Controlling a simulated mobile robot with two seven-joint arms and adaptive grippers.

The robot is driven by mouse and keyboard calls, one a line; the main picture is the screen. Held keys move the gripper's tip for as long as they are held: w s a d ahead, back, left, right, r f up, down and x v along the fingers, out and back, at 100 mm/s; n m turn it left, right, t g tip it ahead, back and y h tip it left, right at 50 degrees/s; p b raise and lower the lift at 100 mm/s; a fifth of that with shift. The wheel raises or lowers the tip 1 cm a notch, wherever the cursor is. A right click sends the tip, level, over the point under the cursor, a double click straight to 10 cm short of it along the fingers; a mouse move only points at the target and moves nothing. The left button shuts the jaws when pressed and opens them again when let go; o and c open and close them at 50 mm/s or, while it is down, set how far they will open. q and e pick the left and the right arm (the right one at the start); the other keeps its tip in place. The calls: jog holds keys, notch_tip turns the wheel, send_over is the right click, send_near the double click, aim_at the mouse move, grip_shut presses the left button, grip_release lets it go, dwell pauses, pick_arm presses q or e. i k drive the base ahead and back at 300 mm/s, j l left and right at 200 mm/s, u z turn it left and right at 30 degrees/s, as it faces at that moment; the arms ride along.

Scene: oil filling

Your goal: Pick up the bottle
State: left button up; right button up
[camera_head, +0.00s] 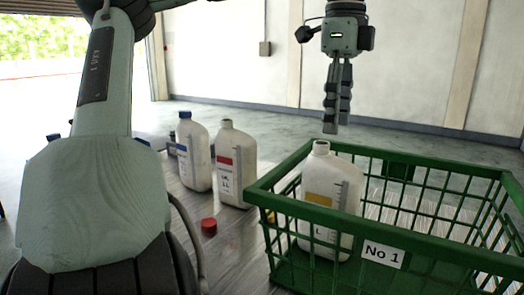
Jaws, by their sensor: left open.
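A white bottle with a yellow label and no cap (319,200) stands upright inside the green crate (384,255), at its left end. A white bottle with a red label and no cap (236,165) stands on the table left of the crate. A white bottle with a blue cap (193,152) stands beside it, further left. My left gripper (337,128) points down above the crate bottle, slightly right of its open neck. It is open, empty and apart from the bottle; its fingers are seen nearly edge-on. My right gripper is not in view.
A red cap (209,227) lies on the table in front of the bottles. The crate carries a "No 1" label (384,254), and its right part looks empty. My arm hides the table's left side, where blue caps partly show.

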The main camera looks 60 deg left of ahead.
aim_at(236, 150)
jog(key=k+u, duration=0.15)
jog(key=u, duration=1.1)
jog(key=i+l+u, duration=0.15)
jog(key=u, duration=0.7)
